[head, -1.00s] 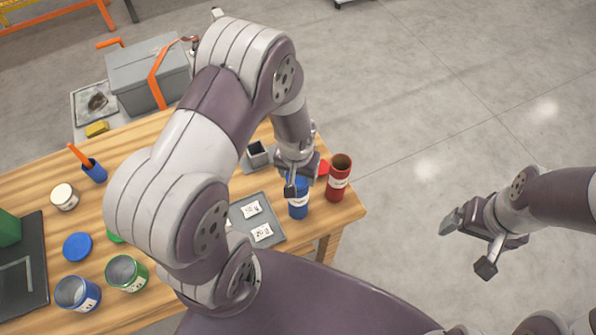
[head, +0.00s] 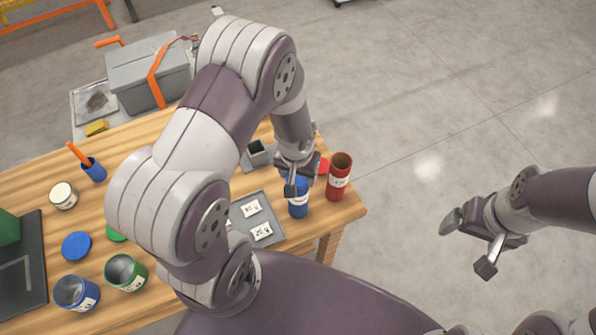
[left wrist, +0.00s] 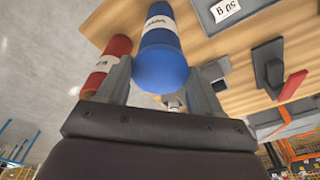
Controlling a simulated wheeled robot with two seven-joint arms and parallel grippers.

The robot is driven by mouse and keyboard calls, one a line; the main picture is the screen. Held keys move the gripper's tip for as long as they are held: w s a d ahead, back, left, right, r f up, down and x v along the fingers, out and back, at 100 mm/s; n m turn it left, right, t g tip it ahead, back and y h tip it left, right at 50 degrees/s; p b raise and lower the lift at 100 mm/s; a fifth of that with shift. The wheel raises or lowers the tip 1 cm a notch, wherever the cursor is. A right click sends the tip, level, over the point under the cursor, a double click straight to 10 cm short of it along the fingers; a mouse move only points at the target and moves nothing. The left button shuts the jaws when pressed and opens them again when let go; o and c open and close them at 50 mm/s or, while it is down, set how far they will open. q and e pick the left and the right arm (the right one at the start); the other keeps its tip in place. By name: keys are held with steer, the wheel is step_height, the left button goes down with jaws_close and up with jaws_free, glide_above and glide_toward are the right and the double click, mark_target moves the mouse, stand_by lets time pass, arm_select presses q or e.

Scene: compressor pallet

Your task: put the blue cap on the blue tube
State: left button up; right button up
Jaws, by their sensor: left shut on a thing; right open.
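The blue tube (head: 298,204) stands upright near the table's right corner, with a white label on its side. In the left wrist view my left gripper (left wrist: 160,90) is shut on the blue cap (left wrist: 162,70), a smooth closed blue end between the fingers. The cap is in line with the labelled blue tube (left wrist: 158,24) and looks to be at its mouth. I cannot tell how far it is seated. My right gripper (head: 468,243) is open and empty over the floor.
An open red tube (head: 339,177) stands just right of the blue tube, with a red lid (head: 323,167) behind. A grey tray (head: 270,211) with labels lies left. A blue disc lid (head: 77,246), a blue jar (head: 77,294) and a green jar (head: 126,273) are further left.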

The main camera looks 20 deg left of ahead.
arm_select(q)
steer(key=shift+f, duration=0.25)
stand_by(0.4)
steer(key=o, duration=1.2)
steer(key=shift+r, duration=0.1)
step_height(320, 180, up, 7)
steer(key=p, duration=0.6)
